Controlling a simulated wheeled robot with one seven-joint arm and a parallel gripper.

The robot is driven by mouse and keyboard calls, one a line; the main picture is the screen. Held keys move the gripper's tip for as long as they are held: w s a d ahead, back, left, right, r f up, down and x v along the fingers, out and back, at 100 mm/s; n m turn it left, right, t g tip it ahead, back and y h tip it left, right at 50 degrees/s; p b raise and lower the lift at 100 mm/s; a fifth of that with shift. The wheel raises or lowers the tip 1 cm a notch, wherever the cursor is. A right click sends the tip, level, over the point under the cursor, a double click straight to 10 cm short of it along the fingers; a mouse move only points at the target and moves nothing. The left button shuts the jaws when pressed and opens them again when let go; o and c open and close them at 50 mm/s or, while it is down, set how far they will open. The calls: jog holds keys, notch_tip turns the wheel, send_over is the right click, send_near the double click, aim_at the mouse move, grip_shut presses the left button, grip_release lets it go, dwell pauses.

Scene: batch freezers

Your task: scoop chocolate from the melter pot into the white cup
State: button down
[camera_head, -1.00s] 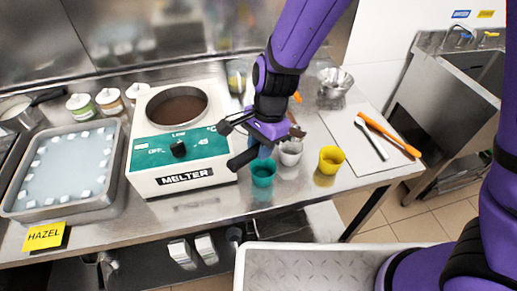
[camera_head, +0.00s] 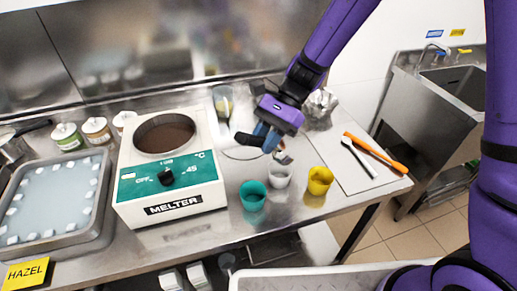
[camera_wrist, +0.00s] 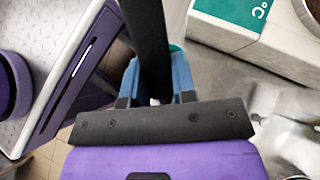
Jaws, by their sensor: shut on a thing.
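The melter (camera_head: 170,170) is a white box with a green control panel. Its round pot (camera_head: 166,134) holds brown chocolate. My gripper (camera_head: 268,138), with blue fingers, is to the right of the melter, above the cups. It is shut on the black handle (camera_head: 246,138) of a utensil, whose end points left in the head view. The black handle (camera_wrist: 148,45) also runs up between the fingers in the wrist view. A small grey part (camera_head: 283,158), perhaps the scoop's bowl, shows just above the white cup (camera_head: 279,176). The cup's inside is not clear.
A teal cup (camera_head: 253,196) and a yellow cup (camera_head: 320,181) flank the white cup. A white board (camera_head: 350,160) with a white and an orange utensil lies at right. A tray (camera_head: 50,195) is left of the melter. Jars (camera_head: 68,137) stand behind the tray.

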jog(key=shift+w+d+r+g+y, duration=0.5)
jog(key=shift+w+d+g+y, duration=0.25)
jog(key=shift+w+d+g, duration=0.1)
jog(key=shift+w+d+r+g+y, duration=0.5)
jog(key=shift+w+d+g+y, duration=0.25)
jog(key=shift+w+d, duration=0.1)
